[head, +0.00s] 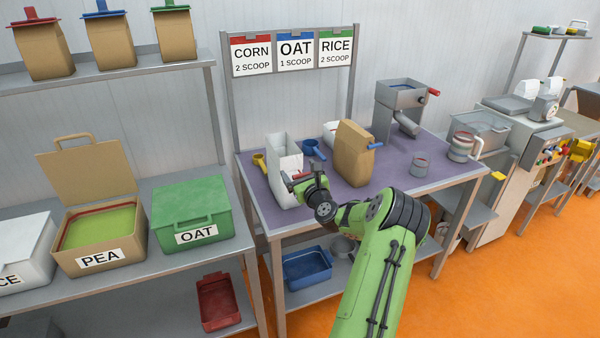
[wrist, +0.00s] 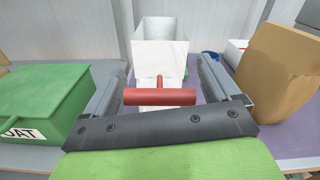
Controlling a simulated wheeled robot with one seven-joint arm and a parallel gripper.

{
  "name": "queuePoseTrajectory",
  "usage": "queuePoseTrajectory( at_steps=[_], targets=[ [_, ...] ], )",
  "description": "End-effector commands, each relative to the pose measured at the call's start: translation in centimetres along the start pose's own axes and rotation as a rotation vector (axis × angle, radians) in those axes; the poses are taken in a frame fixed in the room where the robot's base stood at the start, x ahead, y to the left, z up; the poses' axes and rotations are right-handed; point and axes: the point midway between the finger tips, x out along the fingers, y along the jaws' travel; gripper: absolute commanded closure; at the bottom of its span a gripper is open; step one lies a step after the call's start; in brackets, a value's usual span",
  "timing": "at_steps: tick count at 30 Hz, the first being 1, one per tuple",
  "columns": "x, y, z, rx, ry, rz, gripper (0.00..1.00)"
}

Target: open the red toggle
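The red toggle (wrist: 160,97) is a T-shaped handle on the front of a white open-topped container (wrist: 160,60). The container (head: 284,160) stands on the purple table in the head view, where a bit of the red toggle (head: 303,174) shows by my gripper (head: 297,182). In the wrist view my gripper (wrist: 160,78) is open, one finger on each side of the toggle. The toggle's crossbar lies level, its ends close to the fingers. I cannot tell whether they touch. The lower front of the container is hidden behind the toggle and gripper.
A brown paper bag (head: 353,158) with a blue clip stands just right of the container. A yellow scoop (head: 259,162) is to its left. The green OAT box (head: 190,212) sits on the left bench. The table's right part (head: 440,183) has free room.

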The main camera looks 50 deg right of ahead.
Motion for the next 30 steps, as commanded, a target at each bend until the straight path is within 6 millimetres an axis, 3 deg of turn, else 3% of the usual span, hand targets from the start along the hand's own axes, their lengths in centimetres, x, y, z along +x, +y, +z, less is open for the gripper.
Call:
queuePoseTrajectory(
  at_steps=[2, 12, 24, 25, 28, 30],
  targets=[
    [0.0, 0.0, 0.0, 0.000, 0.000, 0.000, 0.24],
    [0.0, 0.0, 0.0, 0.001, -0.001, 0.000, 0.76],
    [-1.2, 0.1, 0.1, 0.002, -0.001, 0.002, 0.76],
    [-1.2, 0.1, 0.1, 0.002, -0.001, 0.002, 0.20],
    [-1.2, 0.1, 0.1, 0.002, -0.001, 0.002, 0.05],
    [-1.2, 0.0, 0.0, 0.001, -0.001, 0.001, 0.02]
  ],
)
